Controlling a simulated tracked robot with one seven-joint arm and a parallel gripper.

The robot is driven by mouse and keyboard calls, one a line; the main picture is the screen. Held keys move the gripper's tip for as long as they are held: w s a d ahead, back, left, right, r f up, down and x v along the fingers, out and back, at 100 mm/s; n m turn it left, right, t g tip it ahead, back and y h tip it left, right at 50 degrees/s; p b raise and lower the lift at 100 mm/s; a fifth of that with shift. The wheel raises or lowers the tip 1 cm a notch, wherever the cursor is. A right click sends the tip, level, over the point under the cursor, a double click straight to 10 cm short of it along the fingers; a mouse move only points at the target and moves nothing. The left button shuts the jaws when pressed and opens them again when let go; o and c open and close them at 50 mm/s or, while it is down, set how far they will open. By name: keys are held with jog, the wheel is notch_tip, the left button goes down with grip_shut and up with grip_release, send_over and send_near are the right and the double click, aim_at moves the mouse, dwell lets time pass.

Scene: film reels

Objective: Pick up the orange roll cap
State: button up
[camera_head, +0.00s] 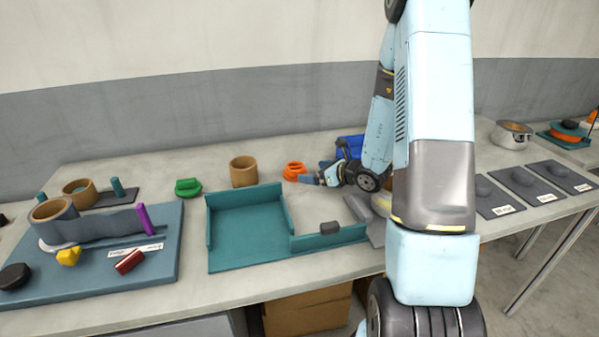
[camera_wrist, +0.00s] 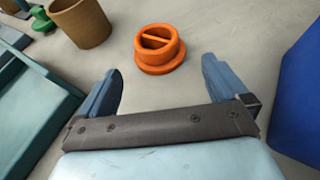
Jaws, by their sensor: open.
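The orange roll cap (camera_head: 294,171) stands on the grey table, right of the brown cup. In the wrist view the orange roll cap (camera_wrist: 159,48) is a round flanged piece with a bar across its top, lying just beyond the fingertips and roughly centred between them. My gripper (camera_head: 316,179) is right of the cap in the head view, low over the table. In the wrist view my gripper (camera_wrist: 162,76) is open, its two blue fingers apart with nothing between them.
A brown cup (camera_head: 244,171) and a green cap (camera_head: 188,187) stand to the left. A teal tray (camera_head: 245,262) lies in front. A blue object (camera_wrist: 301,105) stands at the right in the wrist view. The table around the orange cap is clear.

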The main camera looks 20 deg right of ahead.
aim_at(302, 170)
jog(key=shift+r+x, duration=0.15)
jog(key=shift+x, duration=1.65)
jog(key=shift+r+x, duration=0.15)
jog(key=shift+x, duration=1.6)
jog(key=shift+a, duration=0.2)
jog(key=shift+c, duration=0.2)
jog(key=c, duration=0.7)
